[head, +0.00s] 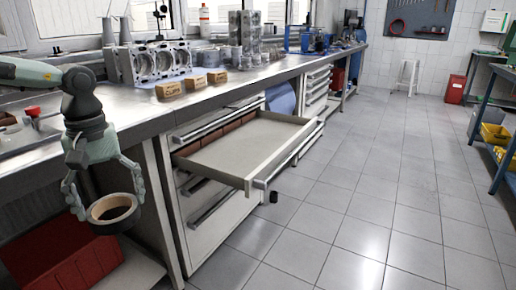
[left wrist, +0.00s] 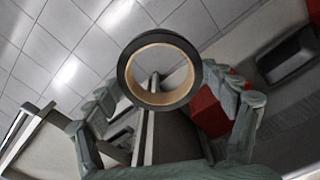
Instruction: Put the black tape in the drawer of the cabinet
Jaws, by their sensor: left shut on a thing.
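The black tape (head: 113,213) is a black roll with a tan cardboard core. My left gripper (head: 107,200) is shut on it and holds it in the air, left of the cabinet and in front of the workbench. In the left wrist view the tape (left wrist: 126,84) sits between the fingers of the gripper (left wrist: 158,90), its hole facing the camera. My right gripper is not in view.
The metal workbench (head: 150,118) carries an engine block (head: 157,62), several small cardboard boxes (head: 193,82) and other parts. A red crate (head: 65,262) is below the bench, under the tape. The tiled floor (head: 345,205) right of the open drawer is clear.

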